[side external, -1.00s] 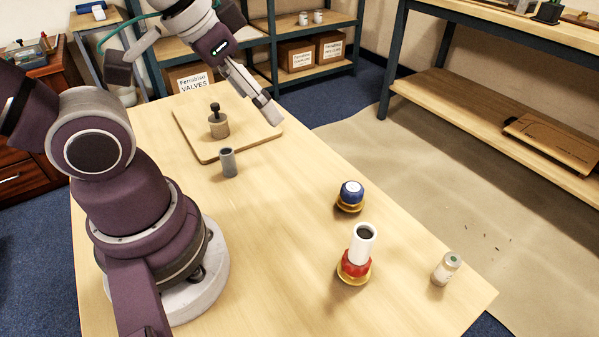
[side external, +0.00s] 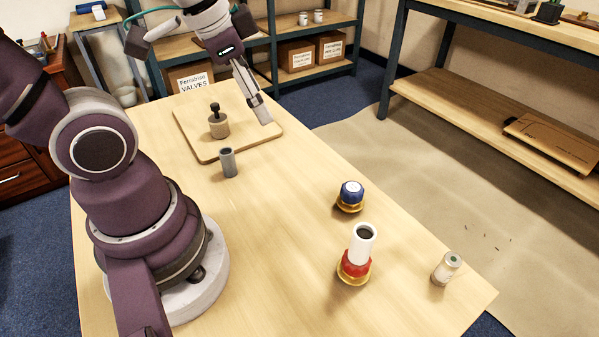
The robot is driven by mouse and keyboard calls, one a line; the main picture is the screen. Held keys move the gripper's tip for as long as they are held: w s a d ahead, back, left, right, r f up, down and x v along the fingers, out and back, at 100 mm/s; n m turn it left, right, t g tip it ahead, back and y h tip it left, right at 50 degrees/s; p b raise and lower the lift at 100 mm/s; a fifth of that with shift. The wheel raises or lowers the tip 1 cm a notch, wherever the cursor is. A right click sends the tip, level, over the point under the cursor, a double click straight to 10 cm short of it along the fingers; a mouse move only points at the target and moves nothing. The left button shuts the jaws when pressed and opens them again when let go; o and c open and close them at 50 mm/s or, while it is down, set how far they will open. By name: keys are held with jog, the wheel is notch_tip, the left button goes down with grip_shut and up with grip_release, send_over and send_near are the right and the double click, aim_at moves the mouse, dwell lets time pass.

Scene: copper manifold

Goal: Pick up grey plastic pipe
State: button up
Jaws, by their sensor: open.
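The grey plastic pipe (side external: 228,163) is a short grey cylinder. It stands upright on the wooden table, just in front of the near edge of the wooden board. My gripper (side external: 265,115) is above the right part of the board, pointing down. It is open and empty, apart from the pipe, up and to the right of it in the picture.
To the right stand a blue-topped piece (side external: 351,194), a white pipe on a red fitting (side external: 363,243) and a small jar (side external: 446,268). The table (side external: 270,235) between is clear.

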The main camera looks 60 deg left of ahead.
jog(key=a+f+m+g, duration=0.2)
jog(key=a+f+m, duration=0.2)
jog(key=a+m, duration=0.25)
jog(key=m+g, duration=0.2)
jog(key=m, duration=0.3)
send_over(226, 154)
jog(key=f, duration=0.5)
jog(key=shift+w+d, duration=0.1)
jog(key=shift+d, duration=0.1)
jog(key=f, duration=1)
jog(key=shift+a+f, duration=0.3)
jog(key=shift+f, duration=0.05)
jog(key=c, duration=1)
